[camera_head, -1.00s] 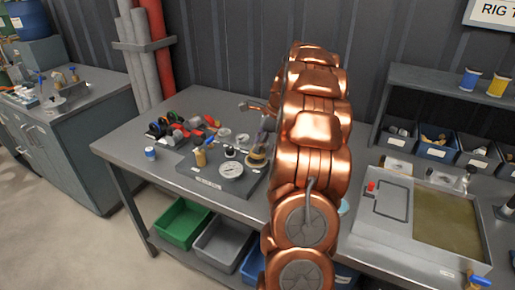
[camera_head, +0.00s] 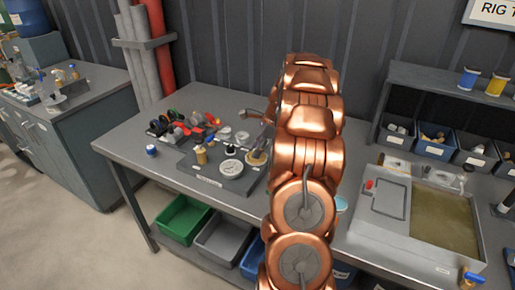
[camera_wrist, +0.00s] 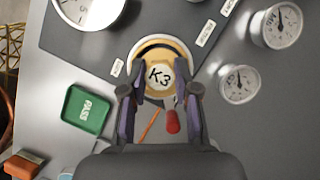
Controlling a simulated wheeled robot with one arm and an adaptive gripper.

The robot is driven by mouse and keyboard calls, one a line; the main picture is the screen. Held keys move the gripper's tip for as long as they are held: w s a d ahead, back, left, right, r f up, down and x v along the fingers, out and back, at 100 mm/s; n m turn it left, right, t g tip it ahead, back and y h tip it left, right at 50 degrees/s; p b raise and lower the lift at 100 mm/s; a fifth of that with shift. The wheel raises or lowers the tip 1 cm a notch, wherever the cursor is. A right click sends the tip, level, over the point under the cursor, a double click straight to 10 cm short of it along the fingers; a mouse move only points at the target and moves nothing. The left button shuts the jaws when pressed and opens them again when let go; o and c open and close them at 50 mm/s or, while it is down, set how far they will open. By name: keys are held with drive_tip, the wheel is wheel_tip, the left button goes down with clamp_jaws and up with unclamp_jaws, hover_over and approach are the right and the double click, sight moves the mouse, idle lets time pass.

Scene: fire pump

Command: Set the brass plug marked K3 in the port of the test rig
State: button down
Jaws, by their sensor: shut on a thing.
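In the wrist view the brass plug marked K3 (camera_wrist: 160,75) faces me, between the two fingertips. My gripper (camera_wrist: 158,92) is shut on it. A round brass-and-cream ring (camera_wrist: 181,46) shows around and beyond the plug, with a dark curved gap along the far side. I cannot tell how deep the plug sits in or above this ring. In the head view the round brass piece (camera_head: 257,158) is at the right end of the dark rig plate (camera_head: 207,181). My copper-coloured arm hides part of this area, and the gripper is barely visible there.
A white-faced gauge (camera_head: 231,169) and a brass fitting (camera_head: 201,155) stand on the plate. Two small gauges (camera_wrist: 280,24) (camera_wrist: 238,85), a green PASS tag (camera_wrist: 87,109) and a red-tipped item (camera_wrist: 172,121) lie close by. A shallow tray unit (camera_head: 444,220) stands right of my arm.

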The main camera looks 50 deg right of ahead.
drive_tip(key=c, duration=0.9)
unclamp_jaws()
drive_tip(key=shift+o, duration=0.2)
drive_tip(key=b+v, duration=0.2)
drive_tip(key=v, duration=1)
drive_tip(key=shift+b, duration=0.4)
drive_tip(key=shift+r, duration=0.1)
